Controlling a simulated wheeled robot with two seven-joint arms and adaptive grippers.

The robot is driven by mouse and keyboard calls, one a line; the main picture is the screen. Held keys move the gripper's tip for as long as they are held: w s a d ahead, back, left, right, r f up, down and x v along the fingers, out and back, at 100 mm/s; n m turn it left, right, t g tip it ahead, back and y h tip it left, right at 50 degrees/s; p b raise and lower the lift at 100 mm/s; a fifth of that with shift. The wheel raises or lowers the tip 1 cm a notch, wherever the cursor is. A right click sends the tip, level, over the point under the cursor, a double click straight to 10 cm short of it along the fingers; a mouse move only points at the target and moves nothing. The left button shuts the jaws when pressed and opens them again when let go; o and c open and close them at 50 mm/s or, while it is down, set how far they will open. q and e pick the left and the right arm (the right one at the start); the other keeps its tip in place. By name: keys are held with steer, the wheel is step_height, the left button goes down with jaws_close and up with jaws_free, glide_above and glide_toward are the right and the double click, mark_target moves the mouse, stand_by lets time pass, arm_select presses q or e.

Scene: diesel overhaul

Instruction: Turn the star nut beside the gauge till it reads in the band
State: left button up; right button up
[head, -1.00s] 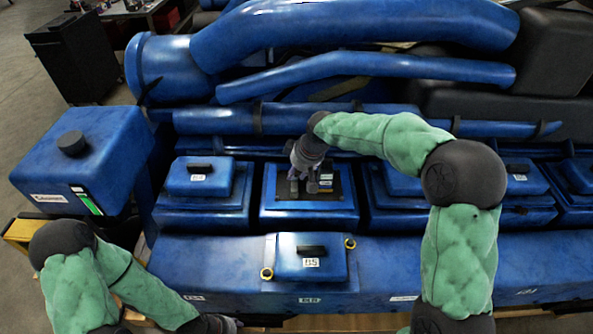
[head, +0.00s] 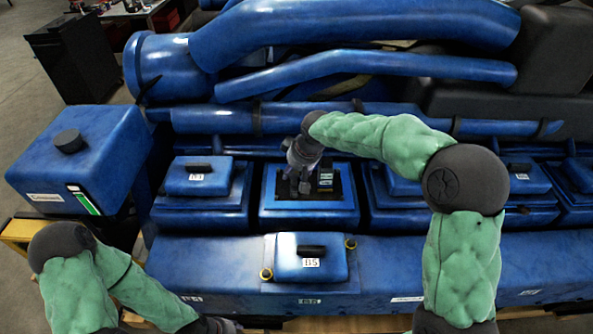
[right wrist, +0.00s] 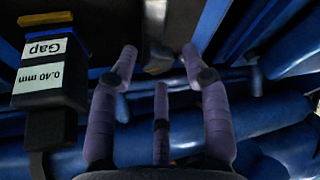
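The gauge (head: 325,180) is a small black unit with light labels, standing in the open bay of the middle blue housing in the head view. In the right wrist view the gauge (right wrist: 45,75) shows labels reading "Gap" and "0.40 mm", upside down, with a yellow and a blue strip at its end. My right gripper (head: 295,190) is over the bay, just left of the gauge. My left gripper (head: 222,325) is at the bottom edge, mostly hidden.
A blue cover marked B5 (head: 310,262) sits in front of the bay, with brass-coloured fittings on both sides. Closed blue covers (head: 198,178) flank the bay. Large blue pipes (head: 360,35) run behind. A blue tank (head: 80,165) with a black cap stands left.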

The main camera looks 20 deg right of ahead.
stand_by(0.3)
steer(key=v, duration=1.2)
steer(key=shift+a, duration=0.1)
